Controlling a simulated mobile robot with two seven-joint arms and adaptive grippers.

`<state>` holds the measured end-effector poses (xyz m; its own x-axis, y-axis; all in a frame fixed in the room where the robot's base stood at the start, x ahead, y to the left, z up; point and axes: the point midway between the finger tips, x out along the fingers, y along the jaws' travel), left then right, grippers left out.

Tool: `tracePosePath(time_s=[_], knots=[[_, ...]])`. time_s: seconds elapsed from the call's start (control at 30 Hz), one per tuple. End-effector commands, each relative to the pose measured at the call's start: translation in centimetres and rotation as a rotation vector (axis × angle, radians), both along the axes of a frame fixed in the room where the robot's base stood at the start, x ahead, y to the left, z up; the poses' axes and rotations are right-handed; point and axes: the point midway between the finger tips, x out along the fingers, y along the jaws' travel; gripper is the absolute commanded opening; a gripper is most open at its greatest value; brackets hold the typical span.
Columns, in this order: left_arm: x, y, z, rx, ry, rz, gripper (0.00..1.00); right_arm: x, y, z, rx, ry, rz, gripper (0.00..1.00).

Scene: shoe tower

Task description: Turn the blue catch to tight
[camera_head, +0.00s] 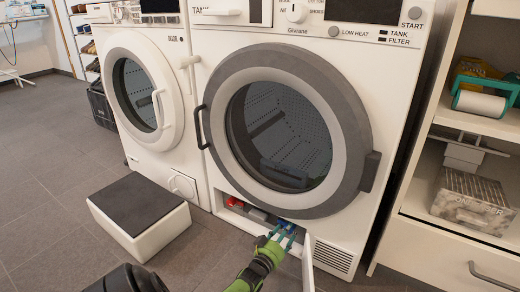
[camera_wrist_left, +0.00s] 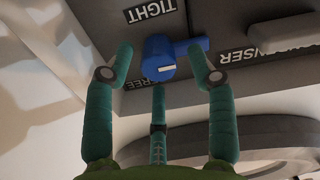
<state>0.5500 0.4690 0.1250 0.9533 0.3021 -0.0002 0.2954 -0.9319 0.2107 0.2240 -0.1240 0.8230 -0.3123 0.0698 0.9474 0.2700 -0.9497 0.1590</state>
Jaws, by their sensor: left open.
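The blue catch (camera_wrist_left: 158,58) is in the middle of the left wrist view, on a grey panel. Its arm points to the right of that picture, and a short white mark shows on its round part. The label TIGHT (camera_wrist_left: 153,10) is above it, and the label FREE (camera_wrist_left: 134,83) is partly hidden below it. My left gripper (camera_wrist_left: 160,80) has its teal fingers spread around the catch, open, with no clear contact visible. In the head view my left gripper (camera_head: 282,234) reaches into the low opening under the dryer's round door. My right gripper is not in view.
The opening sits low in the dryer (camera_head: 350,235), with a red part (camera_head: 235,203) at its left. An open white flap (camera_head: 307,268) stands close right of my left gripper. A step stool (camera_head: 140,215) is on the floor at left. Shelves (camera_head: 400,215) stand right.

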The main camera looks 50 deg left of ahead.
Motion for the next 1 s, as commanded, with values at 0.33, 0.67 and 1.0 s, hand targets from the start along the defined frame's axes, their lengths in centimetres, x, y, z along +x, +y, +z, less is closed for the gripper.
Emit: tracePosePath(time_s=[0.33, 0.67, 1.0], knots=[[-4.3, -1.4, 0.5, 0.204, 0.069, 0.0, 0.56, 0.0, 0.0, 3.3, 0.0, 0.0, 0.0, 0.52], [-7.7, -3.5, 1.5, 0.19, 0.15, -0.027, 0.56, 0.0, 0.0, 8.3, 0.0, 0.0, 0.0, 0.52], [-9.9, -6.0, 2.5, 0.168, 0.302, -0.076, 0.56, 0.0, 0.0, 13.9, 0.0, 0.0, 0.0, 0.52]])
